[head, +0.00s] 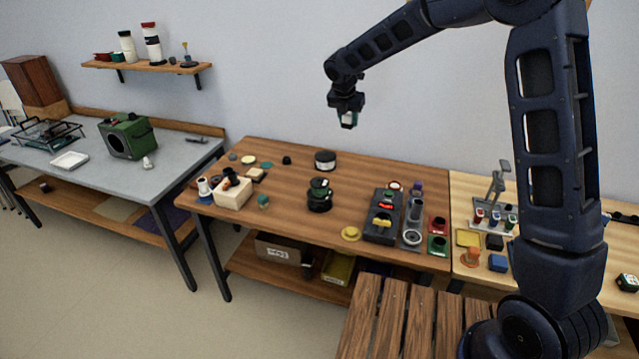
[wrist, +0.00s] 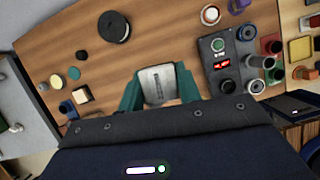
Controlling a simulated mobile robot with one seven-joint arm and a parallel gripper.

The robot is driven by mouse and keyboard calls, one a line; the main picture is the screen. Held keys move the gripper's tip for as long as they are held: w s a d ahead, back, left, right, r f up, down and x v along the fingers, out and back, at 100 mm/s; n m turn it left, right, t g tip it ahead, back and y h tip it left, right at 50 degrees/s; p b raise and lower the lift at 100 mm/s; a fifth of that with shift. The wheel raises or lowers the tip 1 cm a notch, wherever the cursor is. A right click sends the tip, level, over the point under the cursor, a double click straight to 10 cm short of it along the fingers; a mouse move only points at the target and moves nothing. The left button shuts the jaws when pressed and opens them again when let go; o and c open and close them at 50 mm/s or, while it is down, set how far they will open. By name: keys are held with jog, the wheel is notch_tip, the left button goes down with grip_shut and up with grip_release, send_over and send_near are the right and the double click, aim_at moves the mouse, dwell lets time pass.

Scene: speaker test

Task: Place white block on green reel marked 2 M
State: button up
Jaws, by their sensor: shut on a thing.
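My gripper (head: 347,118) is raised above the back of the wooden table. In the wrist view its green fingers (wrist: 158,90) are shut on a white block (wrist: 158,84), one on each side. The block hangs clear of the table. In the head view a dark reel stack with green parts (head: 319,194) stands near the middle of the table, below and left of my gripper. No 2 M marking is legible on it. It does not show in the wrist view, where the block and my gripper may cover it.
A black round reel (head: 325,160) stands farther back and also shows in the wrist view (wrist: 114,27). A dark device with a red display (head: 382,216) stands to the right. A pale box (head: 233,194) and several small items lie left. Wood between them is bare.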

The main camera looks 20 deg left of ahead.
jog(key=r+n, duration=0.1)
send_over(321, 180)
jog(key=s, duration=0.1)
jog(key=shift+y, duration=0.3)
jog(key=f, duration=2)
jog(key=shift+s, duration=0.2)
jog(key=shift+f, duration=0.1)
jog(key=o, duration=1)
jog(key=shift+c, duration=0.2)
jog(key=v, duration=1.2)
